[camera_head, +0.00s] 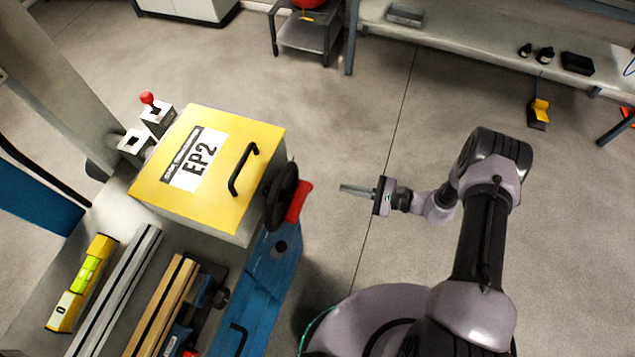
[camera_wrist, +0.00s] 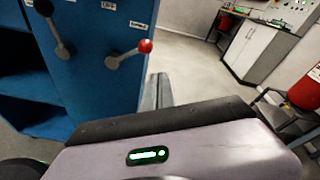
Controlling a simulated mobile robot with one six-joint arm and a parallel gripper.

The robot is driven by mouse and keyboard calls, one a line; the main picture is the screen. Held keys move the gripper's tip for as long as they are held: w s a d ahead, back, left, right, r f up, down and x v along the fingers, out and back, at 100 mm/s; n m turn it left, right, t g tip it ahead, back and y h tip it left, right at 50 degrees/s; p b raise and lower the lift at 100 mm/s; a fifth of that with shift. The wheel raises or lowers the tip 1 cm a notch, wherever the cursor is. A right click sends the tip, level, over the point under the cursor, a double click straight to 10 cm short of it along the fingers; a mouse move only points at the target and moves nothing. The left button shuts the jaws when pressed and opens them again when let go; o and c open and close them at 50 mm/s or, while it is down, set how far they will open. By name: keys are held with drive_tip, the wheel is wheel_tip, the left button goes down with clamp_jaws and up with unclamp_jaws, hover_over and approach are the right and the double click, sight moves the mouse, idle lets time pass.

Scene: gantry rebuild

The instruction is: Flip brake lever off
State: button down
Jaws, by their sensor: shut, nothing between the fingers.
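In the wrist view a lever with a red ball knob (camera_wrist: 145,46) sits on the blue cabinet front (camera_wrist: 95,90), its grey arm tilted up to the right from a round pivot. A second lever with a dark knob (camera_wrist: 44,8) is to its left, tilted up to the left. White labels above them are too small to read, so I cannot tell which is the brake lever. My gripper (camera_head: 342,188) is shut and empty, right of the yellow EP2 box (camera_head: 262,130). Its fingers (camera_wrist: 158,88) show just below and right of the red-knobbed lever, apparently apart from it.
A black handwheel (camera_head: 281,196) and a red part (camera_head: 299,203) stick out toward my gripper. Another red-knobbed lever (camera_head: 148,98) stands behind the box. A spirit level (camera_head: 82,283) and bars lie at lower left. The floor around my gripper is clear.

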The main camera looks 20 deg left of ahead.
drive_tip(key=shift+m+t, duration=0.6)
drive_tip(key=f, duration=0.1)
drive_tip(key=s+f, duration=0.1)
drive_tip(key=f, duration=0.2)
drive_tip(key=shift+s+a, duration=0.1)
drive_tip(key=shift+s, duration=0.2)
drive_tip(key=a+r+b, duration=0.1)
drive_tip(key=a+r, duration=0.1)
drive_tip(key=a, duration=0.7)
drive_tip(key=shift+a, duration=0.15)
drive_tip(key=shift+r+b, duration=0.1)
drive_tip(key=shift+b, duration=0.35)
